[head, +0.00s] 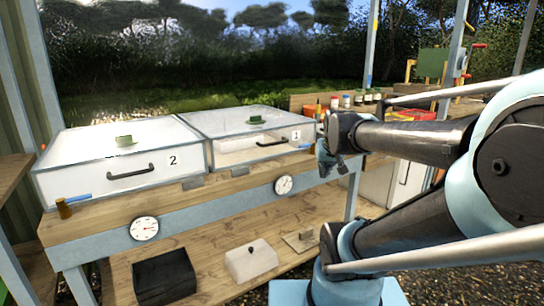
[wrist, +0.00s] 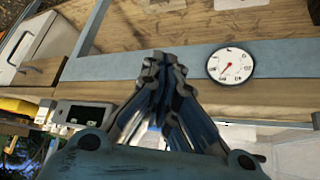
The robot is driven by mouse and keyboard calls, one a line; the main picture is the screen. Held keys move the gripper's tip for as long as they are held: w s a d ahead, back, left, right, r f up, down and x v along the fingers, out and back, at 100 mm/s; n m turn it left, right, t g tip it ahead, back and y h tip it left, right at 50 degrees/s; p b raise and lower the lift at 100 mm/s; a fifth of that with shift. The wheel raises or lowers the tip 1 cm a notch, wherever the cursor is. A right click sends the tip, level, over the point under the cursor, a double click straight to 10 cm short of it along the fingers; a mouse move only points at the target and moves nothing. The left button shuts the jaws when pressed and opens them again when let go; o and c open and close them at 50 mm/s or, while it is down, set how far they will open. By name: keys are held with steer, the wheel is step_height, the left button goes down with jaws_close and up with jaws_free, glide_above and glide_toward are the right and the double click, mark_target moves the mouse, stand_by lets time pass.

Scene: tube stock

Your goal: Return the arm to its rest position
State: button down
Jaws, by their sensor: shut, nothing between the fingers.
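My gripper (head: 326,164) is at the end of my arm, which reaches in from the right in the head view. It appears in front of the right end of the workbench, just right of the glass-topped box marked 1 (head: 287,138). In the wrist view my gripper (wrist: 163,62) points toward the bench's front edge, with its fingers together and nothing between them. A round dial (wrist: 231,65) shows to the right of the fingertips there. Whether the gripper touches the bench cannot be told.
Box 2 (head: 190,165) stands left of box 1 on the wooden bench (head: 85,222). A black box (head: 164,278) and a white box (head: 251,262) sit on the lower shelf. Jars (head: 346,101) stand behind my arm. Gravel ground (head: 378,212) lies right of the bench.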

steer(key=s+f+g, duration=0.5)
steer(key=s+f, duration=0.6)
steer(key=s, duration=0.4)
steer(key=shift+s+d, duration=0.3)
steer(key=shift+d, duration=0.15)
steer(key=shift+f, duration=0.1)
